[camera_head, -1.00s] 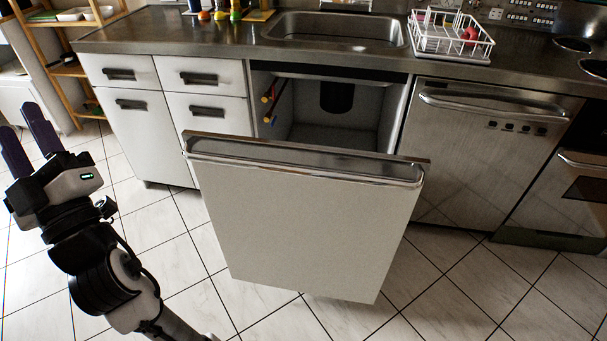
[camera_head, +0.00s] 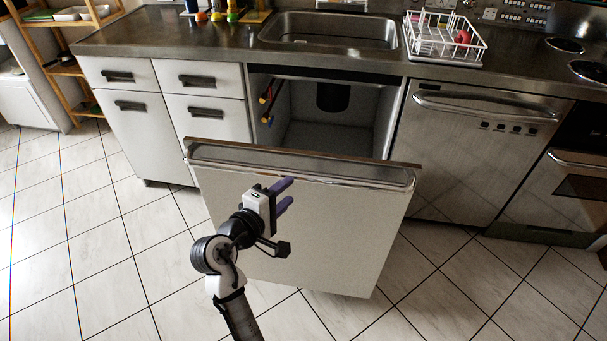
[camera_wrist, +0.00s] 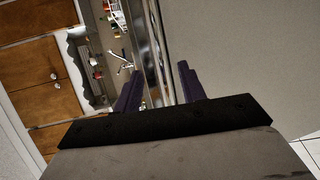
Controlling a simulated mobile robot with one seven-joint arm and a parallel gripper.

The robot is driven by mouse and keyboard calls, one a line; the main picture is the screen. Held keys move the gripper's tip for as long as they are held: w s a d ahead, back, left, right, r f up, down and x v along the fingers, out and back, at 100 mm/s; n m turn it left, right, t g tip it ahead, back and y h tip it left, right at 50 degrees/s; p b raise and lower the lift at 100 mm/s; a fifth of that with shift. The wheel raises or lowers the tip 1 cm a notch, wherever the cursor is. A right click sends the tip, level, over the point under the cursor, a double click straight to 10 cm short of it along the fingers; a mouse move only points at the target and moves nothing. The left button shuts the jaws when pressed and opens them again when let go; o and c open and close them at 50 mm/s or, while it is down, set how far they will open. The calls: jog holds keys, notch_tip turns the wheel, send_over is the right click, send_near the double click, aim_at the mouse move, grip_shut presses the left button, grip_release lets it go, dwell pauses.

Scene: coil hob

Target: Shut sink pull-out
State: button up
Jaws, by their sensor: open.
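The sink pull-out (camera_head: 330,232) is a large white front panel with a metal rail along its top, standing well out from the cabinet under the sink (camera_head: 330,30). The open cabinet interior (camera_head: 330,135) shows behind it. My gripper (camera_head: 288,192) is open and empty, in front of the panel just below its top rail in the head view. In the wrist view my gripper (camera_wrist: 160,88) has its purple fingers spread, with the shiny rail (camera_wrist: 157,50) between and beyond them and the panel face (camera_wrist: 245,50) at right. Whether they touch the panel cannot be told.
White drawers (camera_head: 205,85) stand left of the opening and a steel dishwasher (camera_head: 470,150) stands right of it. A white dish rack (camera_head: 440,42) sits on the counter. The tiled floor (camera_head: 100,240) at left is clear.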

aim_at(301, 180)
jog(key=p+x, duration=0.1)
jog(key=x, duration=0.7)
jog(key=shift+w+d, duration=0.1)
jog(key=shift+w, duration=0.05)
grip_shut()
